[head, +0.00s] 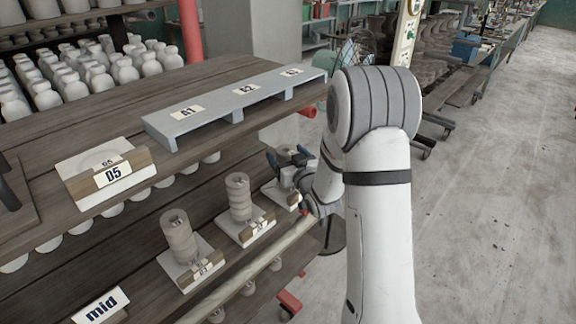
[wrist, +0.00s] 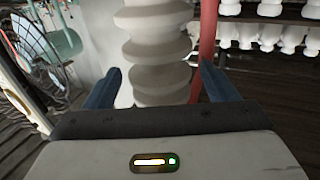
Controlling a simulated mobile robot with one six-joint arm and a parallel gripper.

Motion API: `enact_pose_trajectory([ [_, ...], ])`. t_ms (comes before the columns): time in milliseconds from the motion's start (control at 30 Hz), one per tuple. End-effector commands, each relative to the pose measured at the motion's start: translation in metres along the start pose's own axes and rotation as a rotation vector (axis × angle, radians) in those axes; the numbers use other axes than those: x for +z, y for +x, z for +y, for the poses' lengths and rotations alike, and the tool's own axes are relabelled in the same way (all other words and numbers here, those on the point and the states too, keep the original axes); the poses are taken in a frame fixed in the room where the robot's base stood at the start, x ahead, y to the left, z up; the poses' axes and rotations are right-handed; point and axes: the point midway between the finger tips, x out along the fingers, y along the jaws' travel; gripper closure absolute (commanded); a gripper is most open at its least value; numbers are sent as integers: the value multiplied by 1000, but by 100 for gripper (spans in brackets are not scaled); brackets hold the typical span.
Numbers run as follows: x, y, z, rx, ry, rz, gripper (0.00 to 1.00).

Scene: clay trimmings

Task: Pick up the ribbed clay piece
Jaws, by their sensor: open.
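A pale ribbed clay piece (wrist: 155,48) stands upright in the wrist view, between the two blue fingers of my gripper (wrist: 160,72). The fingers are open, with a visible gap on each side of the piece. In the head view my gripper (head: 288,160) is at the right end of the lower shelf, over a pale plate (head: 280,194). There the gripper and wrist hide most of the piece. Two similar ribbed pieces stand to its left, a nearer one (head: 178,237) and a middle one (head: 239,197), each on a labelled plate.
A D5 block (head: 113,177) and a "mid" sign (head: 101,305) are at left. A red post (wrist: 209,40) stands behind the piece. Open floor (head: 490,200) lies right.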

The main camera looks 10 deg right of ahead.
Motion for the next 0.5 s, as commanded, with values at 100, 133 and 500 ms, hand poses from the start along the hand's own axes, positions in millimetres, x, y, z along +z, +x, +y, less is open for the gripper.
enact_pose_trajectory([
  [100, -2, 17, 0, 0, 0, -1, 21],
  [133, -2, 20, 0, 0, 0, -2, 21],
  [500, 0, 25, -1, 0, -1, -1, 26],
])
